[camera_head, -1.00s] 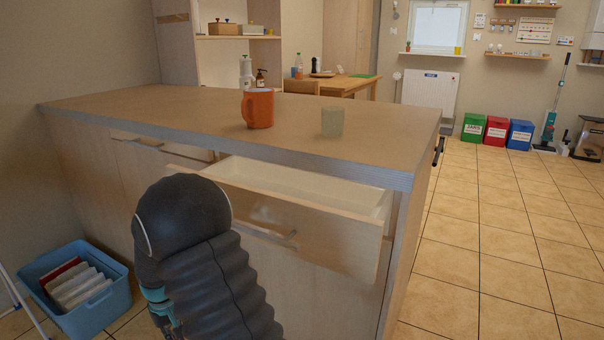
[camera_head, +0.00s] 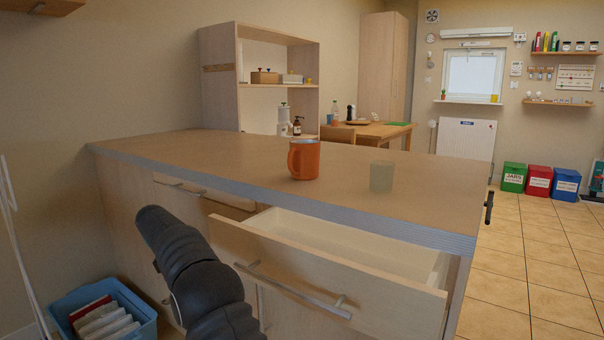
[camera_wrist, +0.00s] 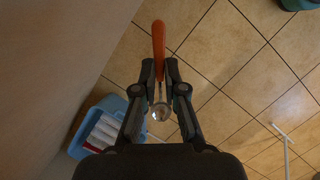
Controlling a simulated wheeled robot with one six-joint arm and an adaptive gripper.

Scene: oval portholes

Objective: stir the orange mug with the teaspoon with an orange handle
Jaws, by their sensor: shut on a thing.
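The orange mug (camera_head: 304,158) stands upright on the wooden counter (camera_head: 230,155) in the head view, with its handle toward the left. In the wrist view my gripper (camera_wrist: 160,72) is shut on the teaspoon with the orange handle (camera_wrist: 158,42). The orange handle sticks out beyond the fingertips, and the metal bowl shows between the fingers, nearer the palm. The spoon is over the floor beside a cabinet front, away from the mug. In the head view my gripper and the spoon are hidden or out of frame. The inside of the mug cannot be seen.
A pale translucent cup (camera_head: 381,176) stands right of the mug. An open drawer (camera_head: 330,275) juts out from the counter front. A blue crate (camera_head: 140,310) with packets sits on the floor at the lower left. The counter's left part is clear.

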